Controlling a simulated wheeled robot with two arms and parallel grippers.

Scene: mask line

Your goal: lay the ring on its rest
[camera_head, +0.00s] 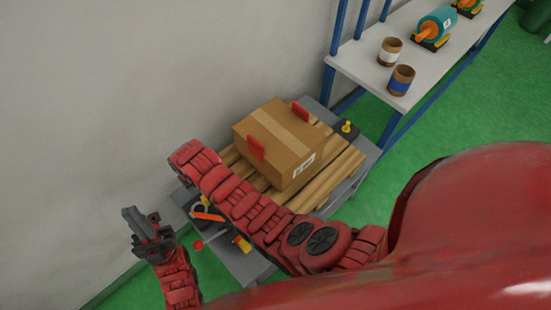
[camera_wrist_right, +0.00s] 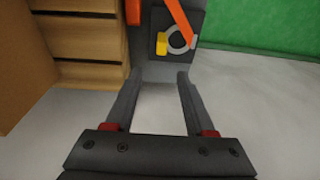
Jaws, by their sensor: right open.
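A pale grey ring (camera_wrist_right: 180,40) lies on a dark grey surface in the right wrist view, partly covered by an orange bar (camera_wrist_right: 178,18) and touching a yellow block (camera_wrist_right: 161,44). In the head view the ring (camera_head: 197,208) shows small, near the orange bar (camera_head: 207,216). I cannot tell which part is its rest. My right gripper (camera_wrist_right: 158,78) is open and empty, its fingertips short of the ring; in the head view it is hidden behind its red arm. My left gripper (camera_head: 143,222) is raised at the left, apart from the bench; its jaw gap is unclear.
A white shelf (camera_head: 361,66) at the upper right holds two cups and teal machines. The wall is close at the left.

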